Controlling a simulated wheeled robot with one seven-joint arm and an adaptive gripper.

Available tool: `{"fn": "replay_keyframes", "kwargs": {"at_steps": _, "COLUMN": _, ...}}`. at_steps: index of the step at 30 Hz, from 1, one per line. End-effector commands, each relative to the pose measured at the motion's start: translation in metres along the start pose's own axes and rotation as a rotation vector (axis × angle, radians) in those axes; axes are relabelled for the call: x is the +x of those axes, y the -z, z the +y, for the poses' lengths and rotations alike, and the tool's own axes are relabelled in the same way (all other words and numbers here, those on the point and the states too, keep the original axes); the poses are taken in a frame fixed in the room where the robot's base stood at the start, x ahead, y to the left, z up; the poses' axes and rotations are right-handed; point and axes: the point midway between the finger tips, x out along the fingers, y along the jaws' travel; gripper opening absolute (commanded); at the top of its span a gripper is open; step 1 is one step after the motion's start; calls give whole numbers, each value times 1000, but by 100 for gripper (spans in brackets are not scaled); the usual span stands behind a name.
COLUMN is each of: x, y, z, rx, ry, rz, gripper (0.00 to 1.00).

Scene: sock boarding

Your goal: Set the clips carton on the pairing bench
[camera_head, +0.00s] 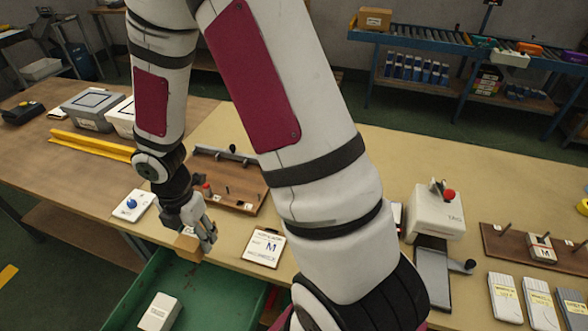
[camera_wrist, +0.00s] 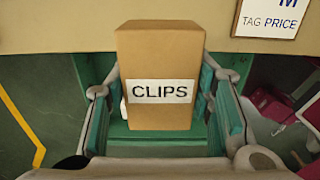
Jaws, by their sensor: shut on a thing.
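The clips carton (camera_wrist: 160,60) is a brown box with a white label reading CLIPS. It sits between the two fingers of my gripper (camera_wrist: 162,100) in the wrist view. In the head view my gripper (camera_head: 204,240) is shut on the carton (camera_head: 187,247) at the front edge of a tan-topped bench (camera_head: 225,255), over the near side where a green bin stands. I cannot tell which bench is the pairing bench. The carton's underside is hidden, so I cannot tell whether it touches the bench.
A green bin (camera_head: 215,283) with a white box (camera_head: 159,312) in it is below the bench edge. A card marked M (camera_head: 264,248), a white pad with a blue button (camera_head: 133,205) and a wooden peg board (camera_head: 232,180) lie near my gripper. A tagging machine (camera_head: 436,212) stands to the right.

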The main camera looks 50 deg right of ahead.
Motion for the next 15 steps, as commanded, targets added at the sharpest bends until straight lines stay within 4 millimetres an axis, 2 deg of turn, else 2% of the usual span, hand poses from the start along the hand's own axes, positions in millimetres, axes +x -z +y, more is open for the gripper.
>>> {"fn": "replay_keyframes", "kwargs": {"at_steps": 8, "x": 1, "y": -2, "z": 4, "rx": -1, "ry": -1, "rz": 0, "gripper": 15}}
{"fn": "replay_keyframes", "kwargs": {"at_steps": 11, "x": 2, "y": -9, "z": 19, "rx": 1, "ry": -2, "rz": 0, "gripper": 15}}
{"fn": "replay_keyframes", "kwargs": {"at_steps": 15, "x": 6, "y": -24, "z": 50, "rx": 1, "ry": -2, "rz": 1, "gripper": 15}}
